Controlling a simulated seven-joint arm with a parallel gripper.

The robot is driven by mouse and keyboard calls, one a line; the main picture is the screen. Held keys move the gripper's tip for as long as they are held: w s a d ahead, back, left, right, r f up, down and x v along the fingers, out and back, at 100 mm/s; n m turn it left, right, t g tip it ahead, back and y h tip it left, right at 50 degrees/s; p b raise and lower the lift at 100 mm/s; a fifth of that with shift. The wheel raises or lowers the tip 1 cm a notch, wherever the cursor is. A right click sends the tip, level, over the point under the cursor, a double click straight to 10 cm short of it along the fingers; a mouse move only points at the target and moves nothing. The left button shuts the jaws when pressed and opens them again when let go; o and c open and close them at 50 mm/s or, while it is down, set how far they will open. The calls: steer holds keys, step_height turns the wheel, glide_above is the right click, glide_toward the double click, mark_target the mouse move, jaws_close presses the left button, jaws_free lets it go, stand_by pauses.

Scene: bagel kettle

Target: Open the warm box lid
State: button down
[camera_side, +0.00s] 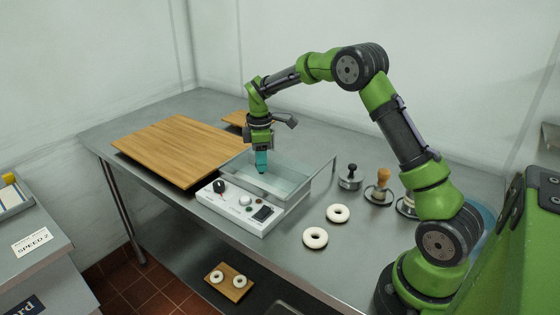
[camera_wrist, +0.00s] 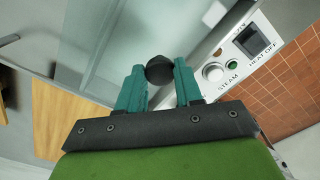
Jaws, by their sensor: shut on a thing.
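The warm box is a clear-walled box (camera_side: 295,188) behind a white control panel (camera_side: 236,207) on the steel table. My gripper (camera_side: 262,170) points down over the box, just behind the panel. In the wrist view, its teal fingers (camera_wrist: 160,80) are closed around a round black knob (camera_wrist: 159,68), which appears to be the lid's handle. A pale, see-through surface lies under the knob. I cannot clearly tell the lid's edge from the box walls.
A large wooden board (camera_side: 175,150) lies left of the box. Two bagels (camera_side: 315,238) lie on the table to the right, near a metal stamp (camera_side: 349,178) and a wooden-handled tool (camera_side: 382,180). Two more bagels sit on a small board (camera_side: 230,284) lower down.

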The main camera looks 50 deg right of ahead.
glide_above(283, 156)
steer(key=c, duration=0.7)
jaws_free()
steer(key=shift+s, duration=0.1)
steer(key=shift+c, duration=0.2)
step_height(283, 156, up, 17)
